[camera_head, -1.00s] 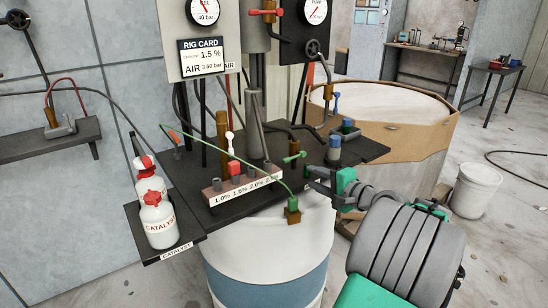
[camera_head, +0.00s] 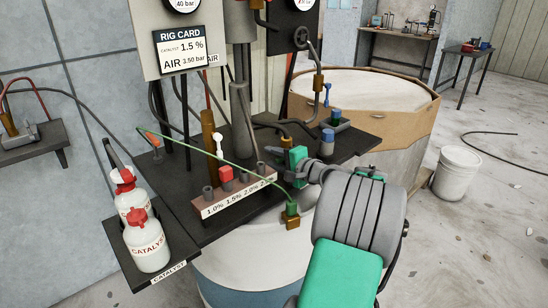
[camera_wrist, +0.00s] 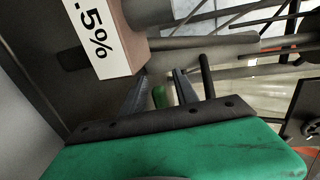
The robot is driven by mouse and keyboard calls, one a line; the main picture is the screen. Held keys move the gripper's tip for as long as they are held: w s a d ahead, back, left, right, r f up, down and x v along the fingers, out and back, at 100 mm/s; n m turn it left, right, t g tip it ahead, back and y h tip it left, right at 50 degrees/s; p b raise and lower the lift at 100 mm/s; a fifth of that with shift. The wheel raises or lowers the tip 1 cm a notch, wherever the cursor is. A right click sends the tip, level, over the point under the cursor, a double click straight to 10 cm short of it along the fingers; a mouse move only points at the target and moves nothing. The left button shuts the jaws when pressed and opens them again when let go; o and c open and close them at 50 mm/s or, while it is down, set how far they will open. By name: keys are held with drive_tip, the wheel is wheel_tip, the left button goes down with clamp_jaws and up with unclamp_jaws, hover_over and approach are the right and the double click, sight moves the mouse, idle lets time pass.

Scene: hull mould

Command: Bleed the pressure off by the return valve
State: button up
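My gripper (camera_head: 276,168) is over the black rig shelf, at the right end of the catalyst rail. In the wrist view its two fingers (camera_wrist: 162,92) are apart. A small green handle (camera_wrist: 160,97) shows between them, with what looks like a gap on each side. I take it for the green valve lever, which my gripper hides in the head view. I cannot tell which valve is the return valve, as no label for it shows. The gauges above are mostly cut off, so their needles cannot be read.
A green hose (camera_head: 210,162) crosses in front to a brass fitting (camera_head: 292,215). Catalyst bottles (camera_head: 148,245) stand at left. Pipes rise behind. A white bucket (camera_head: 457,172) stands on open floor at right.

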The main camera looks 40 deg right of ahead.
drive_tip(key=shift+w, duration=0.15)
clamp_jaws()
idle(1.4)
